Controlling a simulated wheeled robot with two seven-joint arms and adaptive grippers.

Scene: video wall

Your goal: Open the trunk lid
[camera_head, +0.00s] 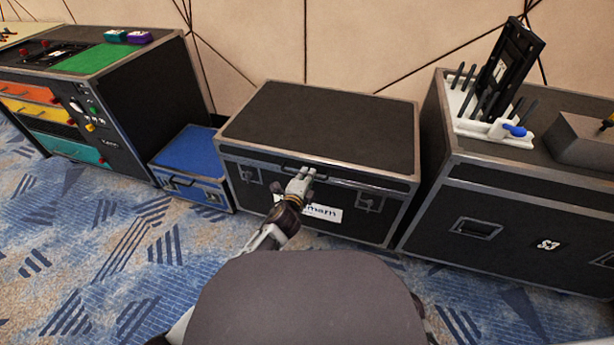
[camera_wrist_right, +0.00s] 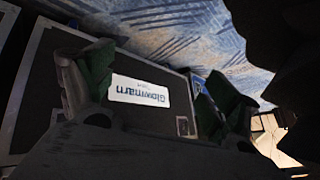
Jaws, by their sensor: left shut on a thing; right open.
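The black trunk (camera_head: 318,205) with metal edges stands on the carpet in the middle of the head view. Its lid (camera_head: 325,120) lies flat and looks closed. A handle (camera_head: 333,179) sits at the lid's front edge. My left gripper (camera_head: 303,176) is at the front edge and shut on the handle, partly hiding it. A white name label (camera_head: 323,212) is on the trunk's front, partly covered by my arm. In the right wrist view, my right gripper (camera_wrist_right: 157,78) is open and empty, its green-padded fingers spread in front of the label (camera_wrist_right: 140,90). My body hides it in the head view.
A low blue case (camera_head: 190,150) stands left of the trunk. A cabinet with coloured drawers (camera_head: 70,150) is further left. A larger black case (camera_head: 500,220) stands close on the right, with a white rack (camera_head: 485,120) on top. The wall is behind; carpet is clear at front left.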

